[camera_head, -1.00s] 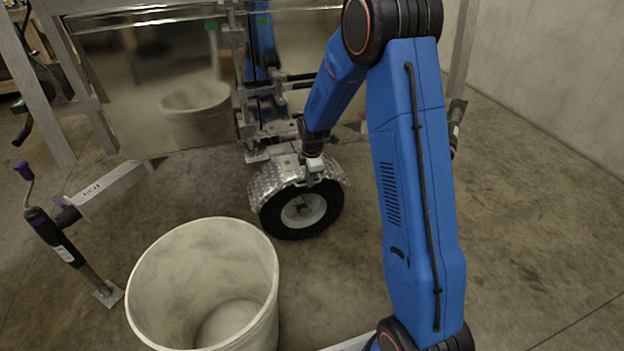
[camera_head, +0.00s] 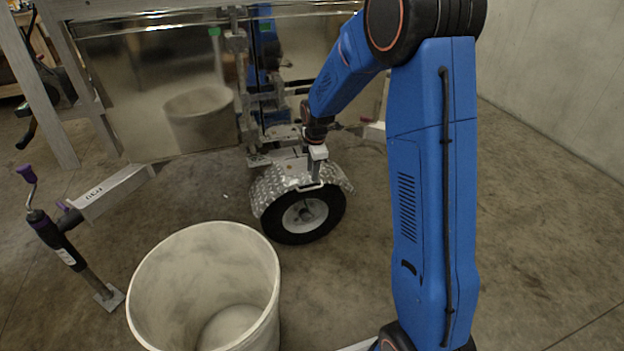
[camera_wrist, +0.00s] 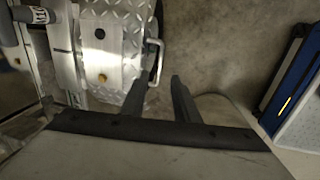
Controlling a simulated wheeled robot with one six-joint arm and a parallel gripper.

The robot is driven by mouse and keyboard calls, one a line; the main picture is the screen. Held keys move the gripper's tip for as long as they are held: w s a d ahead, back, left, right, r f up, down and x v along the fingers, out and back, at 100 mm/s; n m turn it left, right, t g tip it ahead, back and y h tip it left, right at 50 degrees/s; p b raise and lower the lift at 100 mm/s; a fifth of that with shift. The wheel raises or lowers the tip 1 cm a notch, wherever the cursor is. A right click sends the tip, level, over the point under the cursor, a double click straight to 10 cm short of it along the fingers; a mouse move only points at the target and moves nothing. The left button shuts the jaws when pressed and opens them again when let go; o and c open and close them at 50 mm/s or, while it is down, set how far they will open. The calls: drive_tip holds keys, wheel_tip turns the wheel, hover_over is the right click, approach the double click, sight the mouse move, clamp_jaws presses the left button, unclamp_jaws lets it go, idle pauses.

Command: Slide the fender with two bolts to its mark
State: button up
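The diamond-plate fender (camera_head: 272,184) sits over the trailer's wheel (camera_head: 303,214). In the wrist view the fender (camera_wrist: 129,22) fills the upper left, with a flat bracket beside it. Two bolts show there: a brass-coloured one (camera_wrist: 102,77) and a second one (camera_wrist: 100,33). A short dark line (camera_wrist: 62,50) lies left of them; I cannot tell if it is the mark. A bent silver handle (camera_wrist: 156,58) stands out from the fender's right edge. My gripper (camera_wrist: 157,80) is open, its dark fingers either side of the handle's lower end in the picture. In the head view my gripper (camera_head: 318,155) is above the fender.
A large pale bin (camera_head: 150,282) stands in front of the trailer. A jack with a purple handle (camera_head: 55,240) is at the left. The polished trailer panel (camera_head: 150,100) rises behind. Concrete floor is clear at the right, up to the wall (camera_head: 560,90).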

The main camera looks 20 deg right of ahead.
wheel_tip(320, 180, up, 9)
drive_tip(key=s, duration=0.1)
drive_tip(key=shift+s, duration=0.3)
drive_tip(key=shift+r, duration=0.1)
drive_tip(key=s+d+r+m+t, duration=0.1)
drive_tip(key=s+r+m, duration=0.4)
drive_tip(key=s, duration=0.5)
drive_tip(key=s+r+m, duration=0.4)
drive_tip(key=s+r, duration=0.3)
drive_tip(key=s, duration=0.3)
drive_tip(key=s+m+t, duration=0.1)
drive_tip(key=s+m, duration=0.7)
drive_tip(key=s, duration=1.3)
drive_tip(key=shift+d+f+m+t, duration=0.4)
drive_tip(key=shift+d, duration=0.05)
